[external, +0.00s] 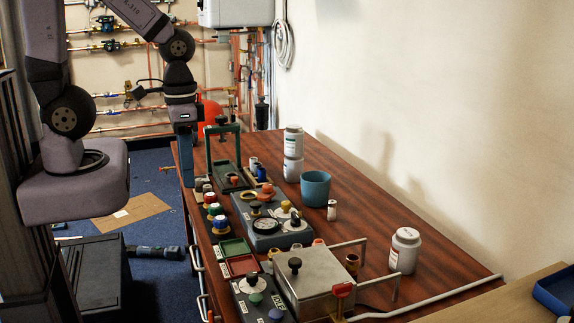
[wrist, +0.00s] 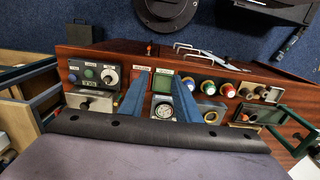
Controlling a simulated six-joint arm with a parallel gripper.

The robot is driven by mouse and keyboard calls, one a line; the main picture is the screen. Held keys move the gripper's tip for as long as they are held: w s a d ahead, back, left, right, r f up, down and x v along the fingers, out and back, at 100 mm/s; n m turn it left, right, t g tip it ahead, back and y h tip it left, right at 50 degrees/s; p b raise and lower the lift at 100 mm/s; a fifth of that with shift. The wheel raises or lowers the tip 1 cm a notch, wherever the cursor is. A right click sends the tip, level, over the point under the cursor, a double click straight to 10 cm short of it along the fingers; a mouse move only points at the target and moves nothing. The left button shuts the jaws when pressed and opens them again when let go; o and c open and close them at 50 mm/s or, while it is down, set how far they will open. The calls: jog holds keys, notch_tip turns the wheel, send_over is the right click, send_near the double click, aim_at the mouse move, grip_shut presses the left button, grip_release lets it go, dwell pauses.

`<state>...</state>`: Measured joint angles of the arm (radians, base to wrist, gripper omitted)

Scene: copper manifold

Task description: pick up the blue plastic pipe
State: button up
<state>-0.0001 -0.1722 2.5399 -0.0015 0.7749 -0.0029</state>
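I cannot clearly make out a blue plastic pipe in either view. In the external view, a blue-teal open cylinder (external: 315,189) like a cup stands upright on the wooden table (external: 350,160), and a small dark blue piece (external: 262,173) sits to its left. My gripper (external: 186,176) points down at the table's left edge, left of the green frame handle (external: 209,150) and apart from the blue cylinder. In the wrist view my gripper (wrist: 163,77) shows two blue fingers spread apart, with nothing held between them; a gauge (wrist: 164,112) shows beyond.
Control boxes with knobs and a metal box (external: 317,285) with handles crowd the table's left and front. White bottles (external: 406,250) and a pale pipe (external: 430,301) stand or lie on it. A dark cylindrical tool (external: 153,252) lies on the blue floor. The table's right side is fairly clear.

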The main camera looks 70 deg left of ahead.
jog(key=w+a+n+t+h+b, duration=0.2)
jog(key=w+a+n+h+b, duration=0.1)
jog(key=w+a+n+b, duration=0.5)
jog(key=w+a+n+t+h+b, duration=0.25)
jog(key=w+n+b, duration=0.25)
jog(key=w+n, duration=0.55)
jog(key=w+a+r+n+t+b, duration=0.1)
jog(key=w+a+n+t+b, duration=0.2)
jog(key=a, duration=0.6)
jog(key=w+a+r+n+t+b, duration=0.1)
jog(key=a+n+t+b, duration=0.15)
jog(key=a+n, duration=0.4)
jog(key=s+a+r+n+t+b, duration=0.1)
jog(key=s+a+n+t+b, duration=0.15)
jog(key=a, duration=0.45)
jog(key=s+a+n+t+b, duration=0.1)
jog(key=s+a+b, duration=0.15)
jog(key=a, duration=0.45)
send_near(261, 178)
jog(key=r, duration=0.1)
jog(key=a+r, duration=0.1)
jog(key=shift+w+a+r, duration=0.15)
jog(key=shift+r, duration=0.15)
jog(key=shift+f, duration=0.35)
jog(key=shift+x, duration=3.7)
jog(key=shift+f, duration=0.15)
